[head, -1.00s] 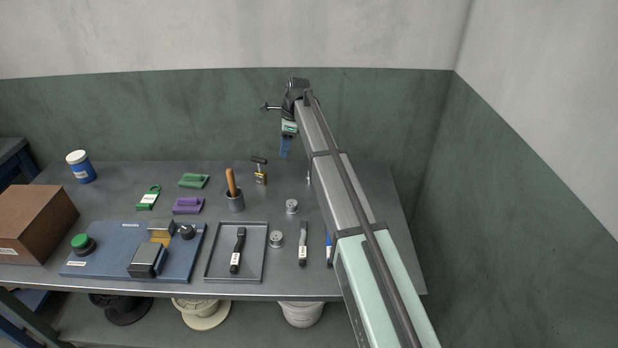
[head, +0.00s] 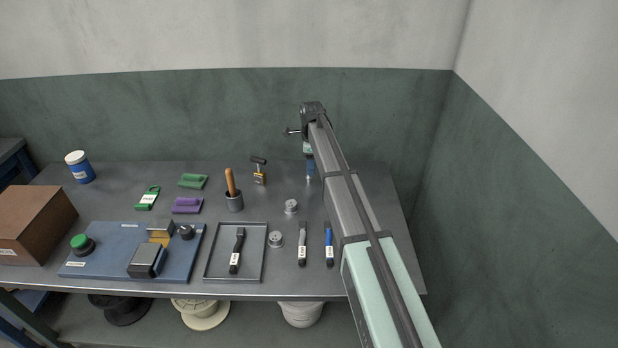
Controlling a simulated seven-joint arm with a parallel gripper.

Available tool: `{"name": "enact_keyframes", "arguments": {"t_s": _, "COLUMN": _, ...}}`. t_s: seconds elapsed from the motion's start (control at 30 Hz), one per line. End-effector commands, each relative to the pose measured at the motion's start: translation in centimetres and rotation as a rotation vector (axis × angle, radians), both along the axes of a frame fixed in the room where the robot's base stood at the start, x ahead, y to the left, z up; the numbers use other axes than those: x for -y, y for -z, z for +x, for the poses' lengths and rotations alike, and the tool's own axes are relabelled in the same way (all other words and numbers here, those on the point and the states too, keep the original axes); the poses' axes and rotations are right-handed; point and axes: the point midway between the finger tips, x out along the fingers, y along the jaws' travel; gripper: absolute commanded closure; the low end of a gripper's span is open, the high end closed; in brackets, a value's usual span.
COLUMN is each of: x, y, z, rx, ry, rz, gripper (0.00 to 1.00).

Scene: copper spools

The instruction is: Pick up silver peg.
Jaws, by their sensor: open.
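A small pale upright piece, which looks like the silver peg (head: 308,181), stands on the back right part of the table in the head view. It is only a few pixels tall, so its detail is hard to make out. My gripper (head: 310,173) points down directly over or just behind it, with its blue fingers close to its top. The gripper is open. I cannot tell whether the fingers are around the peg or still above it. My arm hides the table to the right.
Two silver spools (head: 291,206) (head: 276,239) stand nearer the front. A shallow tray (head: 210,262) and several marker-like tools, one blue (head: 329,243), lie at the front.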

Motion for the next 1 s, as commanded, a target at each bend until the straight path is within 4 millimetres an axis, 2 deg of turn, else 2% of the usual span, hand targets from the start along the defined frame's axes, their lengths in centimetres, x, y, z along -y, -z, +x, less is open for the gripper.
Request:
{"name": "enact_keyframes", "arguments": {"t_s": 0.27, "x": -0.4, "y": 1.6, "z": 0.1, "rx": -0.001, "ry": -0.001, "rz": 0.0, "gripper": 0.54}}
{"name": "enact_keyframes", "arguments": {"t_s": 0.6, "x": -0.8, "y": 5.5, "z": 0.2, "rx": 0.0, "ry": -0.001, "rz": 0.0, "gripper": 0.54}}
{"name": "enact_keyframes", "arguments": {"t_s": 0.83, "x": -0.8, "y": 5.6, "z": 0.2, "rx": 0.0, "ry": 0.0, "rz": 0.001, "gripper": 0.54}}
{"name": "enact_keyframes", "arguments": {"t_s": 1.0, "x": -0.8, "y": 5.5, "z": 0.2, "rx": 0.0, "ry": 0.0, "rz": 0.001, "gripper": 0.7}}
